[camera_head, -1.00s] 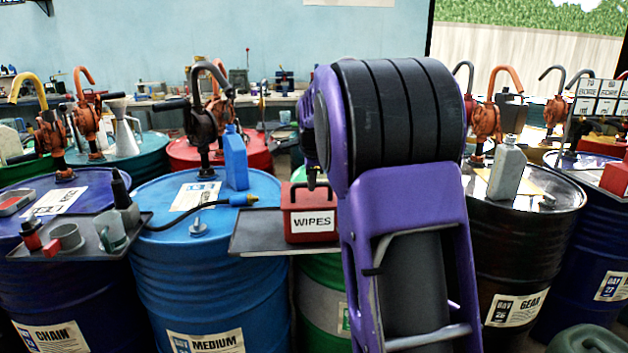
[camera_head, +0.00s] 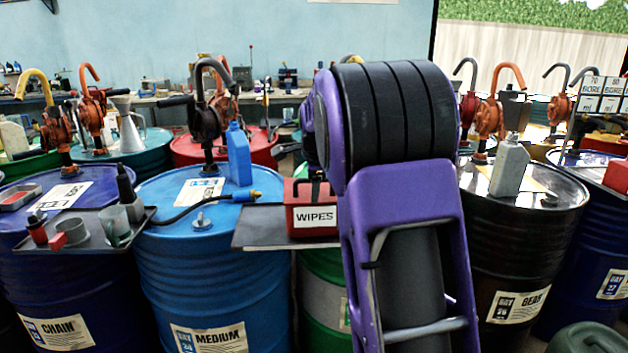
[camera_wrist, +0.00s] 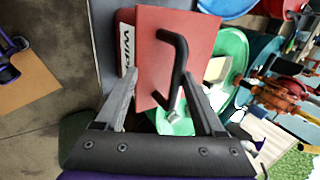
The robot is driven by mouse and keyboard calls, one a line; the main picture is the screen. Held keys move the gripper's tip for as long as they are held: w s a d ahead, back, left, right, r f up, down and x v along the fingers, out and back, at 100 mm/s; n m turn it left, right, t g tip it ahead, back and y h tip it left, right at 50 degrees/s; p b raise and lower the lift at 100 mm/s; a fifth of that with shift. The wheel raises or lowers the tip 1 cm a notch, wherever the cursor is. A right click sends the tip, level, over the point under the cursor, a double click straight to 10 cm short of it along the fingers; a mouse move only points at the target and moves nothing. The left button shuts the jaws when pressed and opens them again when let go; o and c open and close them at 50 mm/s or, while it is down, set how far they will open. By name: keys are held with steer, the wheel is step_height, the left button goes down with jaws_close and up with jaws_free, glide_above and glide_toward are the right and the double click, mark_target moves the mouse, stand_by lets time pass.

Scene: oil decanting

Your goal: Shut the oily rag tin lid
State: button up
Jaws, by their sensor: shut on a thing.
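The red tin labelled WIPES (camera_head: 314,220) stands on a dark tray (camera_head: 262,228) over a green drum, partly hidden by my arm in the head view. In the wrist view, its red surface (camera_wrist: 205,35) and black bar handle (camera_wrist: 182,52) lie at and between my fingers. My gripper (camera_wrist: 160,72) is shut on the tin, its fingers some way apart; I cannot tell which part they touch. The right finger overlaps the red surface near the handle. Whether the lid is fully down cannot be told.
A blue drum (camera_head: 210,270) with a hand pump, blue bottle (camera_head: 238,155) and hose stands left of the tray. A dark drum (camera_head: 520,245) with a grey bottle (camera_head: 509,168) is to the right. The tray's left part is bare.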

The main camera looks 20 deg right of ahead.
steer(key=shift+s+f, duration=0.15)
steer(key=shift+f, duration=0.15)
steer(key=p+v, duration=0.2)
steer(key=v, duration=1.5)
steer(key=shift+r, duration=0.5)
steer(key=shift+r, duration=0.1)
